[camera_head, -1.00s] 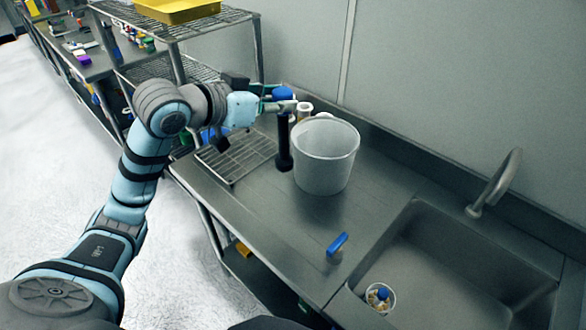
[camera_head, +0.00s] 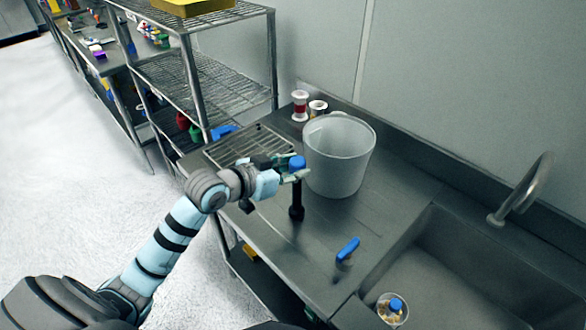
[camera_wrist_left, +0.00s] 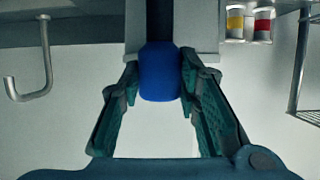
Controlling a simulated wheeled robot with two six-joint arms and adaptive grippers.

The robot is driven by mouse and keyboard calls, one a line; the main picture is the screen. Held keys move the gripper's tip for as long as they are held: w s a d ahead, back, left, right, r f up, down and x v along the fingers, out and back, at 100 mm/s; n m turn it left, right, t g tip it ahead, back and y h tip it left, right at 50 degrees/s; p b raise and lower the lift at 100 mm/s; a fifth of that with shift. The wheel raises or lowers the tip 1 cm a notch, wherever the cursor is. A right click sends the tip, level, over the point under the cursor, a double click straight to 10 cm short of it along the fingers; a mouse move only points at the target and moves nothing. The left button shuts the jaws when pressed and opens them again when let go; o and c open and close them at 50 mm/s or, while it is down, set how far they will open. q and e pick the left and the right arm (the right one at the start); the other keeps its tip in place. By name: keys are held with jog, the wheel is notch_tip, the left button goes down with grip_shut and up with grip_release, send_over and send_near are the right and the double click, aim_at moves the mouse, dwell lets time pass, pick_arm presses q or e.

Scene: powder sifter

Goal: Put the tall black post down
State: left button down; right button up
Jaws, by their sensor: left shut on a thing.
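The tall black post (camera_head: 296,198) with a blue top stands upright in my left gripper (camera_head: 292,172), left of and in front of the white bucket. In the left wrist view its blue top (camera_wrist_left: 160,72) sits between the two green finger pads of my left gripper (camera_wrist_left: 160,82), which are shut on it. The post's base is close to the steel counter (camera_head: 270,232); I cannot tell whether it touches. My right gripper is not in view.
A white bucket (camera_head: 340,158) stands just right of the post. A wire rack (camera_head: 225,150) lies behind the arm. Two small spools (camera_head: 300,105) stand by the wall. A blue-handled item (camera_head: 348,249) is in front, beside the sink (camera_head: 440,262). Bare counter lies around the post.

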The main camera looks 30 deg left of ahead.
pick_arm(q)
jog(key=c, duration=1.2)
grip_release()
jog(key=shift+r, duration=0.15)
jog(key=p+v, duration=0.7)
jog(key=v, duration=0.5)
